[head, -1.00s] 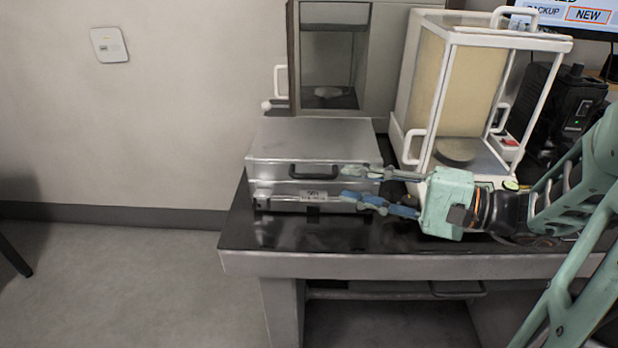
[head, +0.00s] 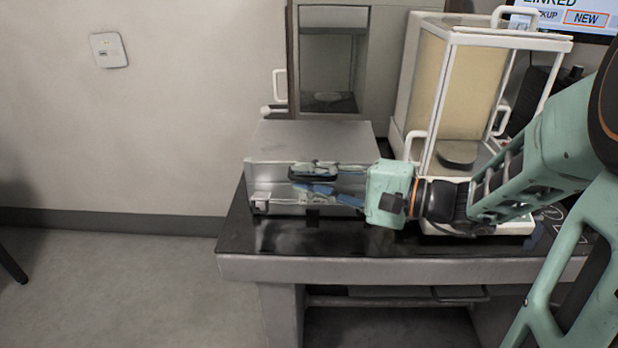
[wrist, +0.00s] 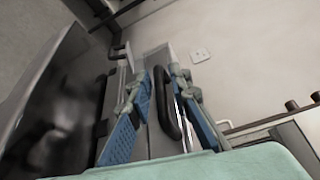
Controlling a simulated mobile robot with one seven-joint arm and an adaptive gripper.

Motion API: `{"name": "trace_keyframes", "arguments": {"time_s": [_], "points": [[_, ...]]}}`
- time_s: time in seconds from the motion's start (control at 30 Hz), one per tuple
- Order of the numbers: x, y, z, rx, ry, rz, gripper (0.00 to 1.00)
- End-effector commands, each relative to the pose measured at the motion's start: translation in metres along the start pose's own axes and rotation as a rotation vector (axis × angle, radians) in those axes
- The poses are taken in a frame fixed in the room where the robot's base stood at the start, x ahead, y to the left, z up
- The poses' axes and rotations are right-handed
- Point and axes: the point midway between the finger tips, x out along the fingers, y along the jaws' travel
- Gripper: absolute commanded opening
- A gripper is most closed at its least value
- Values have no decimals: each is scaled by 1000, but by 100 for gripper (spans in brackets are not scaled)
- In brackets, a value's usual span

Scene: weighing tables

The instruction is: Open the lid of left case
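The left case (head: 315,140) is a silver metal box on the dark table, with its lid down. Its dark handle (head: 312,173) is on the front face and partly hidden by my fingers in the head view. My gripper (head: 300,178) is in front of the case, reaching in from the right, with fingers apart. In the wrist view, the handle (wrist: 165,105) lies between the two blue-padded fingers of my gripper (wrist: 160,78), with gaps visible on both sides. Whether a fingertip touches the case is unclear.
A glass-walled balance (head: 462,100) stands right of the case, behind my arm. A grey cabinet with an open bay (head: 385,60) stands behind. The dark tabletop (head: 280,235) is clear in front of the case. A wall switch (head: 110,50) is at left.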

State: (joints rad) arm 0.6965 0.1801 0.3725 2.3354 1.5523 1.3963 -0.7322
Motion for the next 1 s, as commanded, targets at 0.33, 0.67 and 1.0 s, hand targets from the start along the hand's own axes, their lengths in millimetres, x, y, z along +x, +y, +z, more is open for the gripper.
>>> {"name": "trace_keyframes", "arguments": {"time_s": [0.33, 0.67, 1.0], "points": [[0, 0, 0, 0, 0, 1, 0], [0, -4, 0, 10, 0, 5, 0], [-1, -35, 2, 107, -1, 45, 0]]}}
